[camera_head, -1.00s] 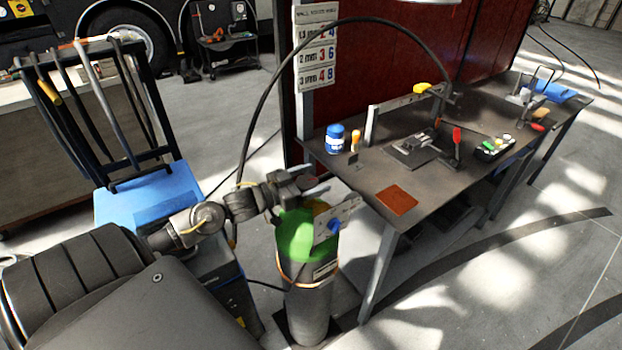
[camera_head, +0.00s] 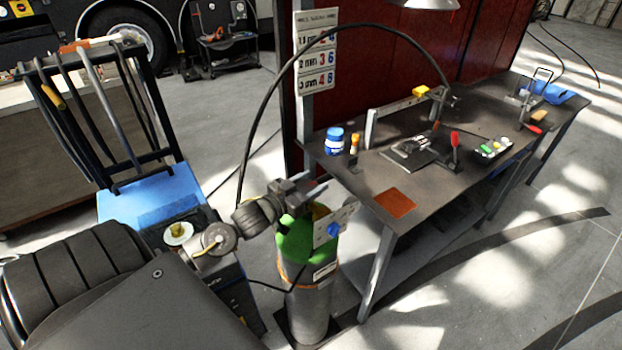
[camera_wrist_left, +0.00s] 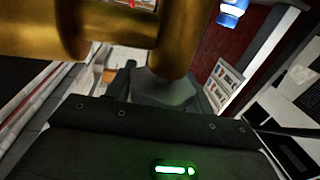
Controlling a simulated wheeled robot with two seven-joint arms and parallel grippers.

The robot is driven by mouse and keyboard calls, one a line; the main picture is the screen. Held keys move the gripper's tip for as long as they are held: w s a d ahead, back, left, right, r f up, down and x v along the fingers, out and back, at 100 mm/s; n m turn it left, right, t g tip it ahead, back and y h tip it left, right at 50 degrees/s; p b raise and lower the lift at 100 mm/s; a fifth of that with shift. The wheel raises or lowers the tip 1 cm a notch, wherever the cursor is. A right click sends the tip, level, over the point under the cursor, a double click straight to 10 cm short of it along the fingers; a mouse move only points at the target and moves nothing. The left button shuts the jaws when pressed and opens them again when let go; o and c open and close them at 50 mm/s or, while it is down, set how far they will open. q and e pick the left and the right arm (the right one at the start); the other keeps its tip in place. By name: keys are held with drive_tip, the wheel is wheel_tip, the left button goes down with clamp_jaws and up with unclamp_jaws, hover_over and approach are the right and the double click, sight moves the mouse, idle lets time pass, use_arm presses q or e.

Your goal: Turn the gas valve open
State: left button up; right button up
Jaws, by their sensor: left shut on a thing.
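The gas cylinder (camera_head: 310,308) stands upright with a green shoulder (camera_head: 296,245). A little brass of its gas valve (camera_head: 320,210) shows at the top, beside a pale plate (camera_head: 347,218) with a blue knob (camera_head: 333,230). My left gripper (camera_head: 312,188) is at the top of the cylinder, shut on the valve; its fingers partly hide the valve, and the exact contact is hard to see. In the left wrist view the brass valve (camera_wrist_left: 110,30) fills the upper left, close to the gripper. My right gripper is not in view.
A black hose (camera_head: 262,105) arches over from the cylinder side to the workbench (camera_head: 440,190). The bench, with tools and an orange plate (camera_head: 395,203), stands close right of the cylinder. A blue-topped cart (camera_head: 150,200) stands left. Open floor (camera_head: 500,280) lies at right.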

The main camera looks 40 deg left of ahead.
sight(305, 193)
use_arm(q)
drive_tip(key=n+y+p, duration=0.1)
drive_tip(key=n+y, duration=0.1)
drive_tip(key=y, duration=0.1)
drive_tip(key=n+y+p, duration=0.1)
drive_tip(key=y, duration=0.2)
drive_tip(key=shift+a+r+n, duration=0.1)
drive_tip(key=shift+r+n, duration=0.05)
drive_tip(key=shift+n, duration=0.25)
drive_tip(key=shift+s+a+n+g+y+p, duration=0.15)
drive_tip(key=shift+n+g+y+p, duration=0.45)
drive_tip(key=shift+n+y, duration=0.7)
drive_tip(key=shift+w+a+n+g+y+p, duration=0.15)
drive_tip(key=shift+n+g+y+p, duration=0.45)
drive_tip(key=shift+y, duration=1.2)
drive_tip(key=shift+s+n, duration=0.1)
drive_tip(key=shift+n, duration=0.2)
drive_tip(key=o, duration=1)
drive_tip(key=p+v, duration=0.3)
drive_tip(key=v, duration=0.6)
drive_tip(key=shift+s+d, duration=0.1)
drive_tip(key=shift+s, duration=0.05)
drive_tip(key=shift+s+d+p, duration=0.3)
drive_tip(key=shift+s+d, duration=0.15)
drive_tip(key=shift+s, duration=0.15)
